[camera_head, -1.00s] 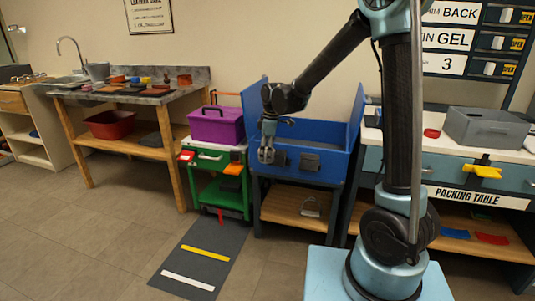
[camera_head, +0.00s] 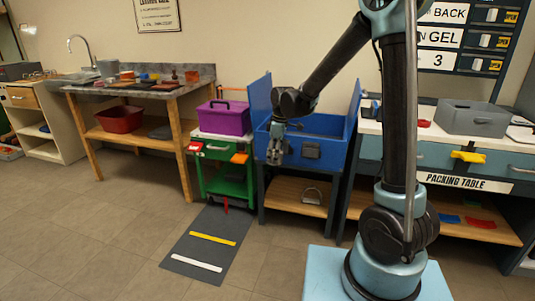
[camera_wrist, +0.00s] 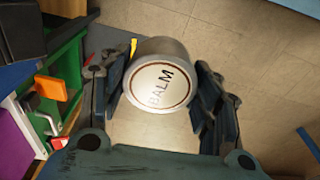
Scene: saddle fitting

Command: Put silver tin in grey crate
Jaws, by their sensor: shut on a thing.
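The silver tin (camera_wrist: 160,85) has a lid marked BALM and sits between the fingers of my gripper (camera_wrist: 158,95) in the wrist view. My gripper is shut on it, with a finger on either side. In the head view my gripper (camera_head: 275,155) hangs in front of the blue bench, and the tin is too small to make out there. The grey crate (camera_head: 475,121) stands on the packing table at the right, beyond my arm. Its inside is mostly hidden by its walls.
The blue bench (camera_head: 325,128) has raised side walls. A green cart (camera_head: 222,175) with a purple toolbox (camera_head: 224,120) stands left of it. The packing table (camera_head: 440,148) has a yellow handle (camera_head: 468,156) in front. The floor (camera_head: 120,235) at the left is clear.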

